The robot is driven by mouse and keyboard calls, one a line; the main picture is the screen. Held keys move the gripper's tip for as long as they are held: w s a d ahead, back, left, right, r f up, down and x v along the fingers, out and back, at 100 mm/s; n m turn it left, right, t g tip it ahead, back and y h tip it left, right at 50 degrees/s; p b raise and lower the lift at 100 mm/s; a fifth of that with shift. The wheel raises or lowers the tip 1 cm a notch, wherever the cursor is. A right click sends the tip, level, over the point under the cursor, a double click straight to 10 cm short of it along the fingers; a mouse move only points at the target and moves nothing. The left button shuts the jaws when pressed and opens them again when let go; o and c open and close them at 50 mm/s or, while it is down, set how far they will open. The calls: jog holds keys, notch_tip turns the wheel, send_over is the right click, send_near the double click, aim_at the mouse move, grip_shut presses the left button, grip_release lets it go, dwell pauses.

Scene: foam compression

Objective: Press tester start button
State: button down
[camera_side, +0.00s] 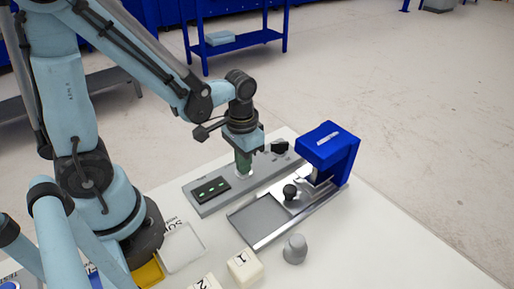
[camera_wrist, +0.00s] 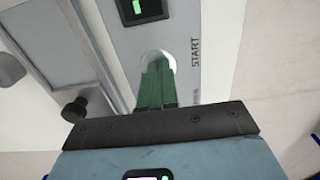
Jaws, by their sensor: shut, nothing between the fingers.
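The tester's control panel (camera_side: 213,203) is a grey bar on the white table, with a dark display showing green marks (camera_side: 211,189). In the wrist view the word START (camera_wrist: 196,52) is printed beside a round white button (camera_wrist: 147,58). My gripper (camera_side: 243,174) points down over the panel with its green fingers shut and empty. In the wrist view the fingertips (camera_wrist: 158,68) overlap the button and hide most of it. I cannot tell whether they touch it. The blue press head (camera_side: 327,146) stands at the right end of the tester.
A grey sliding tray (camera_side: 259,217) with a black knob (camera_side: 290,192) lies in front of the panel. The table's right side is clear.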

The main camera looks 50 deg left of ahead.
notch_tip(320, 180, up, 14)
dwell(0.7)
jog(key=shift+f, duration=0.15)
dwell(0.5)
jog(key=t, duration=0.2)
jog(key=f+t, duration=0.1)
jog(key=t, duration=0.1)
jog(key=f+t, duration=0.1)
jog(key=t, duration=0.2)
jog(key=shift+w+a, duration=0.15)
jog(key=shift+a, duration=0.2)
